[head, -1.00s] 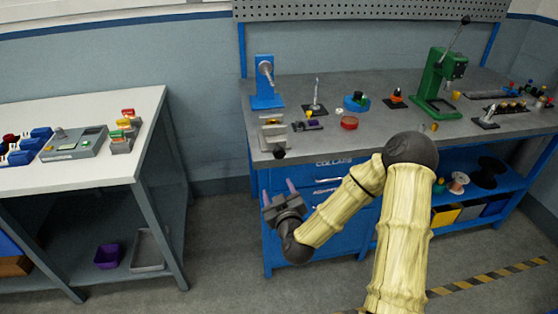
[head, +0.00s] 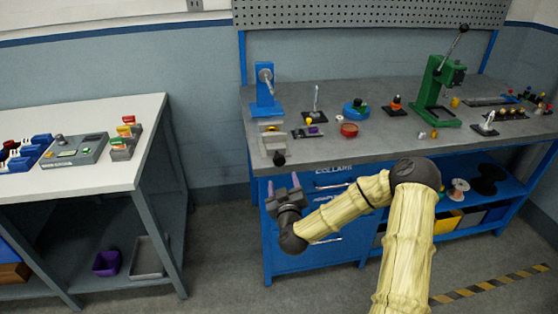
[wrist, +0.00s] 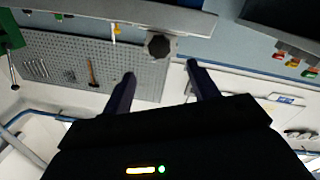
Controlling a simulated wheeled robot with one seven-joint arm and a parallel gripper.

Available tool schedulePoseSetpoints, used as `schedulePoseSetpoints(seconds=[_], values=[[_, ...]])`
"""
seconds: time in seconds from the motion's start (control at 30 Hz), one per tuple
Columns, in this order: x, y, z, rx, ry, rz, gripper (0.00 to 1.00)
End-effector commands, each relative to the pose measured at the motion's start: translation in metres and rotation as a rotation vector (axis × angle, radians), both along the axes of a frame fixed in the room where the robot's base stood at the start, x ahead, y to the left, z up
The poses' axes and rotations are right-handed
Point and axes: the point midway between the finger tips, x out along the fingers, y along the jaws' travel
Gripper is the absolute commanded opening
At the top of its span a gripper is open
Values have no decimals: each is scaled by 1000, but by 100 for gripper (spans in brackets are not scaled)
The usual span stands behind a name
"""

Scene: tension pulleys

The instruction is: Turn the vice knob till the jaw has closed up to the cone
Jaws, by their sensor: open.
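The vice (head: 273,143) is a small pale block at the left front corner of the grey workbench. Its black knob (head: 279,158) sticks out past the front edge of the bench. In the wrist view the dark lobed knob (wrist: 160,45) lies ahead, roughly in line with the gap between the fingers. My gripper (head: 283,183) is open and empty, just below and in front of the knob, apart from it. The fingers also show in the wrist view (wrist: 160,74). I cannot clearly make out the cone or the jaw gap at this size.
A blue stand (head: 265,95) rises behind the vice. A red round dish (head: 349,130) and a small dark tray (head: 308,131) sit to its right. Blue drawers (head: 310,250) are below the bench top. A white table (head: 90,175) stands at left, with open floor between.

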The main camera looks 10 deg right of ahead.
Motion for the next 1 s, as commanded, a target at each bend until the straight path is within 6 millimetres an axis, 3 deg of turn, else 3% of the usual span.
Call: schedulePoseSetpoints(seconds=[0.6,0.8,1.0], values=[[95,-7,0,2,-1,-2,59],[115,-8,0,0,0,0,59],[119,-9,0,0,1,1,59]])
